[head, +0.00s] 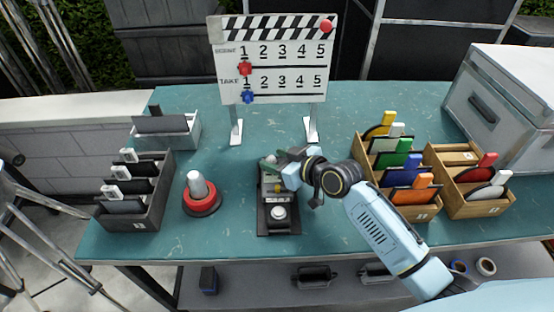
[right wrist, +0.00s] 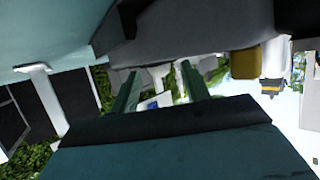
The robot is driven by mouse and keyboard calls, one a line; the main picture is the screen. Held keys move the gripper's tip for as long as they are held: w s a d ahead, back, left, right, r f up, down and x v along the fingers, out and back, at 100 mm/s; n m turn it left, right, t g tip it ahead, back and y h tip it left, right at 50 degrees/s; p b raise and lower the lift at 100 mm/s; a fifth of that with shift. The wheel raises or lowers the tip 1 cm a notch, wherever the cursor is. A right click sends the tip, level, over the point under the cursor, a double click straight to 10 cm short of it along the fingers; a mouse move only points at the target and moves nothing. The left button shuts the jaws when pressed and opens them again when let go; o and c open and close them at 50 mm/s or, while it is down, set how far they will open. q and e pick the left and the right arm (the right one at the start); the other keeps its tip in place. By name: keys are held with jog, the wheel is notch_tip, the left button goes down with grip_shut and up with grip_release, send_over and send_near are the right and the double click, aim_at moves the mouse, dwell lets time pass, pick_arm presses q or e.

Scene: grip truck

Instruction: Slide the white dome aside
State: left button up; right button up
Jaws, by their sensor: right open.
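The white dome (head: 278,213) sits on the front part of a black stand (head: 278,230) in the middle of the teal table. My right gripper (head: 272,163) is over the back part of this stand, behind the dome and apart from it. In the right wrist view, its two green fingers (right wrist: 160,80) are spread with nothing held between them. The gripper hides some of the stand's back part. I cannot make out the dome in the right wrist view. My left gripper is not in view.
A red-based grey knob (head: 200,190) stands left of the stand. Dark holders (head: 138,190) are at the left, wooden racks (head: 400,175) with coloured cards at the right. A clapperboard (head: 275,60) stands behind. A grey case (head: 500,105) is at the far right.

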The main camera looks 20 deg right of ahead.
aim_at(277, 157)
jog(key=shift+c, duration=0.2)
jog(key=shift+f, duration=0.1)
grip_shut()
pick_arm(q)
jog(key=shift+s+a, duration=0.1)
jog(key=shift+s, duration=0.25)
pick_arm(e)
jog(key=shift+s+d+f, duration=0.1)
jog(key=shift+s+d, duration=0.2)
jog(key=shift+d, duration=0.5)
jog(key=shift+s+d, duration=0.25)
jog(key=shift+d, duration=0.55)
